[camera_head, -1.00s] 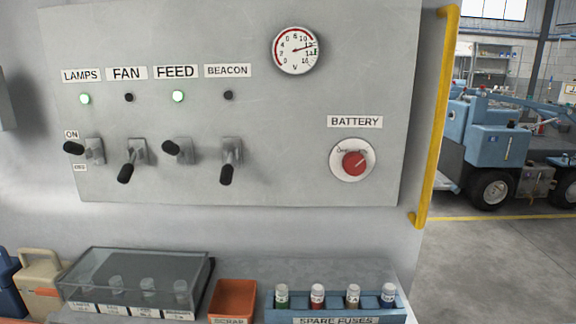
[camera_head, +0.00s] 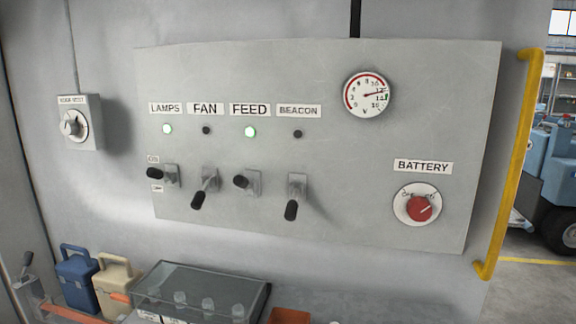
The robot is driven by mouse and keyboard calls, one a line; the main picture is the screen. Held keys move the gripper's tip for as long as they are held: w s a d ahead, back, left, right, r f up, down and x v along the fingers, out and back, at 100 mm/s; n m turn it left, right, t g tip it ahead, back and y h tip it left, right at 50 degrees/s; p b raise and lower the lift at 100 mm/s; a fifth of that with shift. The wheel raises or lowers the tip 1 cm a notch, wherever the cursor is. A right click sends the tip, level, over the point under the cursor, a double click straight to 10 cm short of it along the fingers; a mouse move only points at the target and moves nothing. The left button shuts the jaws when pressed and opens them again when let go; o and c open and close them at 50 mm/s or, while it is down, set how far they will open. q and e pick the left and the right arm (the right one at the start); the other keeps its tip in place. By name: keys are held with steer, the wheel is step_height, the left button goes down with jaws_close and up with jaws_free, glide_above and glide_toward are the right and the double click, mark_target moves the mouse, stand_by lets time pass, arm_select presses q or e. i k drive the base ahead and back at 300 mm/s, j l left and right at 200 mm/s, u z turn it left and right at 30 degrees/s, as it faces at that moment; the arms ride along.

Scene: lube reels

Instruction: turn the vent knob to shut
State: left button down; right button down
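A grey wall box (camera_head: 80,122) hangs left of the large switch panel. It carries a round dial with a pale knob (camera_head: 72,124). The label above the knob is too small to read surely, so I cannot tell whether it is the vent knob or how it is set. A red knob (camera_head: 420,208) on a white disc sits under the BATTERY label at the panel's right. Neither of my grippers shows in the head view.
The switch panel (camera_head: 330,70) has LAMPS, FAN, FEED and BEACON levers and a round gauge (camera_head: 367,95). The LAMPS and FEED lights glow green. A yellow handrail (camera_head: 512,165) stands at right. A blue case (camera_head: 77,278), a cream case (camera_head: 116,286) and a clear-lidded box (camera_head: 200,290) stand below.

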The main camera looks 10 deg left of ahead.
mark_target(68, 127)
steer(key=u, duration=1.55)
